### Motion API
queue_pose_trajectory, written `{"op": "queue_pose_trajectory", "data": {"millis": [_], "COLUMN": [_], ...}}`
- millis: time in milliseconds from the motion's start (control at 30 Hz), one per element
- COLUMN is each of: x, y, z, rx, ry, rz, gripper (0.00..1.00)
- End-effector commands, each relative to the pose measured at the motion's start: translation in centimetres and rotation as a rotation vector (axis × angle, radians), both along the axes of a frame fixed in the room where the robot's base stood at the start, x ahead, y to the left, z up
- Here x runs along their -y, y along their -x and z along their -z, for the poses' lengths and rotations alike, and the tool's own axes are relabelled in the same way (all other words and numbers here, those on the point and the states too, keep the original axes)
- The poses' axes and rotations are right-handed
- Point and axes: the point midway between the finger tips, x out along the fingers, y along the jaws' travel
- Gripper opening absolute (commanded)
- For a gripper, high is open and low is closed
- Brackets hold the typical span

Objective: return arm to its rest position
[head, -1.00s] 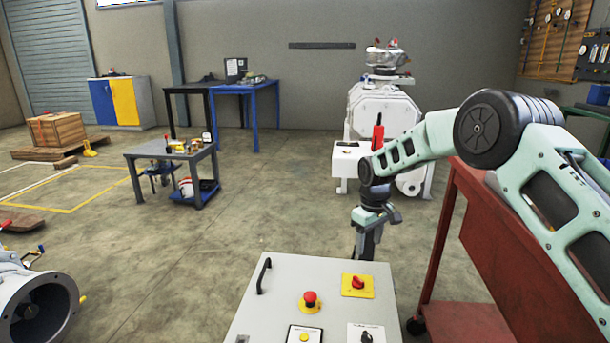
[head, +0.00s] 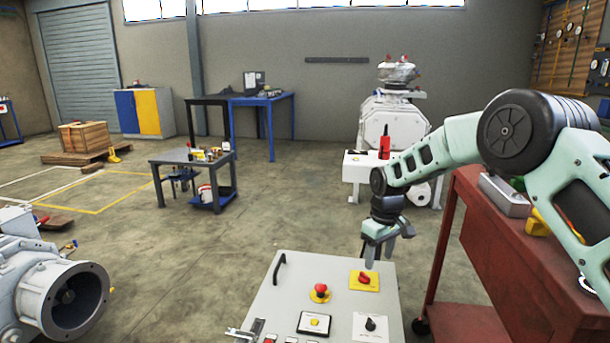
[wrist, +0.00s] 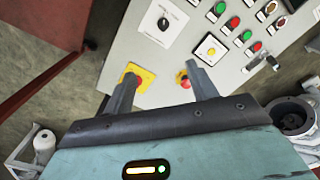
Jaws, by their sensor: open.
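My gripper (head: 380,252) hangs from my pale green arm above the far edge of the grey control panel (head: 290,290). In the wrist view my gripper (wrist: 163,85) is open, with two dark fingers spread apart and nothing between them. In that view the left finger overlaps the yellow plate of a red switch (wrist: 137,79), and the right finger tip is next to a red button (wrist: 183,78). I cannot tell a touch there. In the head view the red switch (head: 364,278) and the red mushroom button (head: 320,290) show uncovered, below and left of my gripper.
A red cart (head: 520,240) stands right of the panel, under my arm. A grey flanged machine part (head: 75,300) lies at the lower left. A grey work table (head: 190,157) and a white machine (head: 393,125) stand farther back. Open concrete floor lies between them.

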Motion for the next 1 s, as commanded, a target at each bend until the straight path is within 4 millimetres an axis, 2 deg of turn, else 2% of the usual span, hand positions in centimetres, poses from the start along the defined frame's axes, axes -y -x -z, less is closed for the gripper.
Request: {"op": "queue_pose_trajectory", "data": {"millis": [33,167,267,467,567,700,767,900,1000], "x": [-0.5,-1.8,-3.1,-6.1,-7.9,-9.7,-10.0,-9.2,-7.8], "y": [0.5,1.9,3.6,8.6,12.9,20.8,24.5,32.9,37.8], "z": [-1.2,-3.4,-5.8,-12.0,-16.5,-23.0,-25.5,-29.9,-31.7], "rx": [0.001,0.000,-0.002,-0.006,-0.009,-0.016,-0.016,-0.014,-0.010], "ry": [-0.004,-0.017,-0.030,-0.059,-0.074,-0.086,-0.087,-0.075,-0.059], "rz": [-0.003,-0.008,-0.013,-0.027,-0.040,-0.057,-0.064,-0.071,-0.070], "gripper": [0.58,0.58,0.58,0.58,0.58,0.58,0.58,0.58,0.58]}}
